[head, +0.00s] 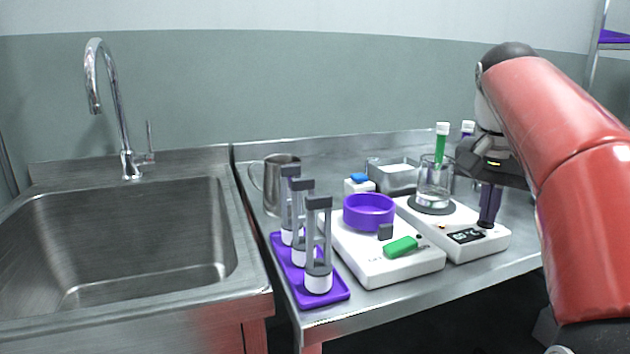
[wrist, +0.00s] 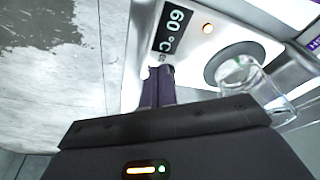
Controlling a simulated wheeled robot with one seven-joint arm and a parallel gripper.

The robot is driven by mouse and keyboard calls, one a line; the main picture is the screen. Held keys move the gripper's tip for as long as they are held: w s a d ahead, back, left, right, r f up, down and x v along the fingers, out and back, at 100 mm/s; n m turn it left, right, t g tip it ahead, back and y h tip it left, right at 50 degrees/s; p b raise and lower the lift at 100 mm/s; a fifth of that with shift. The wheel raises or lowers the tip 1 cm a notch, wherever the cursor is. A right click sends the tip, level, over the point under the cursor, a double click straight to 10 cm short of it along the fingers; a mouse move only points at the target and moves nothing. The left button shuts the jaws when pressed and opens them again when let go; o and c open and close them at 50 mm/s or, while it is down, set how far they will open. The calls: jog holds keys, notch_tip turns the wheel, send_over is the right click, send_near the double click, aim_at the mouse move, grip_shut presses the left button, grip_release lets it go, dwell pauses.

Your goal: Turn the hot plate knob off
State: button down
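The hot plate (head: 488,247) is the white device at the right of the bench, with a dark round heating plate (head: 432,205) under a glass beaker (head: 432,181). Its display (wrist: 171,30) reads 60 °C in the wrist view, and a small orange light (wrist: 208,28) is lit beside it. My gripper (head: 485,221) points down at the hot plate's front right, beside the display. Its purple fingers (wrist: 159,72) look shut, close together, with their tips at the panel. The knob is mostly hidden at the fingertips; I cannot tell whether they grip it.
Left of the hot plate stands a white device (head: 385,271) with a purple bowl (head: 369,211) and a green object (head: 400,247). A purple rack (head: 325,302) holds several grey-capped pieces near the front edge. A metal jug (head: 281,185) stands behind. The sink (head: 120,245) is left.

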jog(key=shift+s+d, duration=0.1)
jog(key=shift+d, duration=0.25)
dwell(0.3)
jog(key=shift+s, duration=0.15)
jog(key=shift+s+a, duration=0.15)
jog(key=shift+s, duration=0.1)
notch_tip(320, 180, up, 6)
dwell(0.5)
jog(key=shift+w+d+f+n+y+b, duration=0.1)
jog(key=shift+d+f+n+y+b, duration=0.25)
jog(key=shift+f+n, duration=1.15)
jog(key=shift+s+d+f+n+y+b, duration=0.1)
jog(key=shift+f+n+y+b, duration=0.45)
jog(key=shift+n, duration=1.95)
jog(key=shift+w+d+f+n+y+b, duration=0.1)
jog(key=shift+d+f+n+y+b, duration=0.3)
jog(key=shift+f+n, duration=1.1)
jog(key=shift+w+a+r+n+p, duration=0.15)
jog(key=shift+w+r+n+p, duration=0.1)
jog(key=shift+r+n+p, duration=0.25)
